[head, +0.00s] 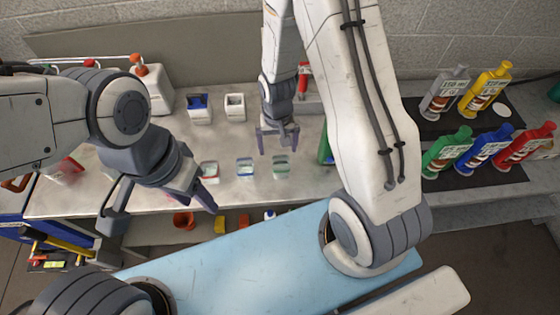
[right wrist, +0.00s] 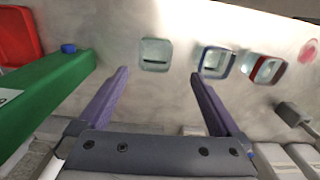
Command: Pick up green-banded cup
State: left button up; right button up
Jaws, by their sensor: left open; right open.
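The green-banded cup (head: 280,167) stands on the grey counter, at the right end of a row with a blue-banded cup (head: 245,167) and a red-banded cup (head: 209,171). In the right wrist view the green-banded cup (right wrist: 155,54) lies just beyond and between the fingertips, apart from them. My right gripper (head: 277,140) is open and empty near the green-banded cup; its fingers also show in the right wrist view (right wrist: 159,76). My left gripper (head: 160,215) is open and empty at the counter's front edge, left of the cups.
A green bottle (right wrist: 45,95) lies close beside my right gripper's left finger. Two square containers, blue-topped (head: 199,110) and white (head: 235,108), stand behind the cups. Several coloured bottles (head: 485,92) stand on dark mats at the right. A lower shelf holds small items.

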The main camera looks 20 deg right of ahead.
jog(key=p, duration=0.1)
send_over(281, 167)
jog(key=s, duration=0.1)
jog(key=f, duration=0.6)
jog(key=shift+s+a+f, duration=0.1)
jog(key=shift+a, duration=0.2)
jog(key=shift+s+f+p, duration=0.2)
jog(key=shift+f+p, duration=0.3)
jog(key=shift+p, duration=0.05)
notch_tip(281, 167, down, 3)
jog(key=shift+s+f+p, duration=0.1)
jog(key=shift+p, duration=0.6)
jog(key=shift+f, duration=0.5)
jog(key=shift+c, duration=0.3)
jog(key=c, duration=1.5)
jog(key=shift+o, duration=0.2)
jog(key=shift+r, duration=0.15)
